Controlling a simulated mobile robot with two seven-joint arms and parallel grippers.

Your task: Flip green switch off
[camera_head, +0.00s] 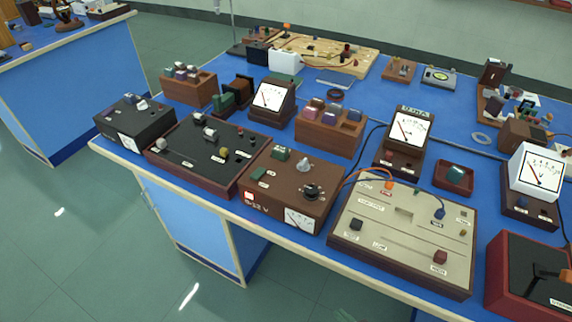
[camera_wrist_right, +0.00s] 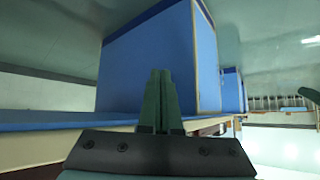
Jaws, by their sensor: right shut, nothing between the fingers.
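A brown box (camera_head: 262,195) with a dial and a meter stands at the front edge of the bench. Its top bears a raised green block (camera_head: 281,153) and a flatter green piece (camera_head: 258,173). I cannot tell which of them is the green switch, nor its on or off position. In the right wrist view my right gripper (camera_wrist_right: 160,73) is shut and empty, its dark green fingers together. No switch shows in that view. In the head view a small dark green shape at the bottom edge may be its fingertips, low in front of the bench. My left gripper is not in view.
A dark red box (camera_head: 190,176) stands left of the brown box, and a beige panel (camera_head: 350,247) stands close on its right. Wires run over the panel. Meters and wooden blocks crowd the blue bench (camera_head: 375,284) behind. The floor (camera_head: 110,250) in front is clear.

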